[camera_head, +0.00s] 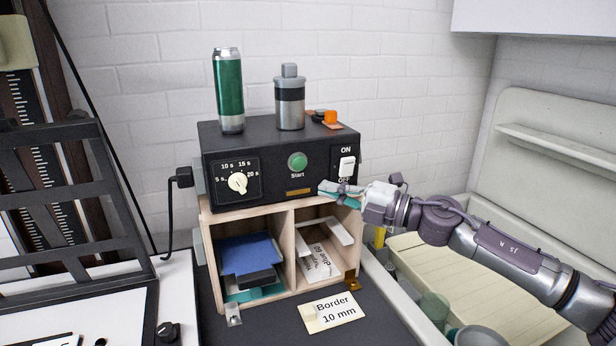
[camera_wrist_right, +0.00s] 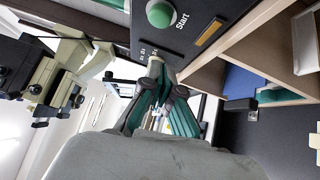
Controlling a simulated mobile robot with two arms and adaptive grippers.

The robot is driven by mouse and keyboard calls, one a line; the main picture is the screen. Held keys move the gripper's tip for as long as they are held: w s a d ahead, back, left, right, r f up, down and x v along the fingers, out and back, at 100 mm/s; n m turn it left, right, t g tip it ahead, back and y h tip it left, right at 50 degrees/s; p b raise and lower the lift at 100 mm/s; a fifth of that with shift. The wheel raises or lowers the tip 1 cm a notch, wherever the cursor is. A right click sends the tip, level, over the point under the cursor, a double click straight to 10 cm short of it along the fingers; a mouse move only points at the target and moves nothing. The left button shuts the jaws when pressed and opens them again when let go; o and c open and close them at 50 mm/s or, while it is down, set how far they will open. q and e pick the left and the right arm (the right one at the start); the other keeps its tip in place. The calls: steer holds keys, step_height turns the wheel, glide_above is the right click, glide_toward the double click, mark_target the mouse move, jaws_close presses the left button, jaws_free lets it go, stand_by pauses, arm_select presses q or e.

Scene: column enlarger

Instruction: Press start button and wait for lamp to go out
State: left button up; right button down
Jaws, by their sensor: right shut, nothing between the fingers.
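The black timer box (camera_head: 270,192) stands on a wooden cubby. Its round green start button (camera_head: 297,161) sits mid-front above the word "Start"; it also shows at the top of the right wrist view (camera_wrist_right: 160,13). My right gripper (camera_head: 325,188) is shut and empty, with teal fingers, in front of the box's lower right front, right of and below the button. In the wrist view its tips (camera_wrist_right: 155,68) are below the button and appear apart from it. The dial (camera_head: 238,183) and the white ON/OFF switch (camera_head: 346,167) flank the button. No lit lamp is visible. My left gripper is out of view.
A green can (camera_head: 229,92), a grey canister (camera_head: 290,98) and a small orange item (camera_head: 330,117) stand on the box. The wooden cubby (camera_head: 290,248) holds blue and white packets. The black enlarger frame (camera_head: 70,200) is at left, a pale sink (camera_head: 400,300) at right.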

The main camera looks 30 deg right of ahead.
mark_target(299, 164)
steer(key=w+p, duration=0.1)
steer(key=w, duration=0.1)
steer(key=w+p, duration=0.1)
steer(key=w, duration=0.1)
steer(key=w+p, duration=0.2)
steer(key=w, duration=0.1)
steer(key=shift+w+a+r, duration=0.1)
steer(key=shift+a+r, duration=0.2)
steer(key=shift+a, duration=0.05)
steer(key=shift+w+r, duration=0.1)
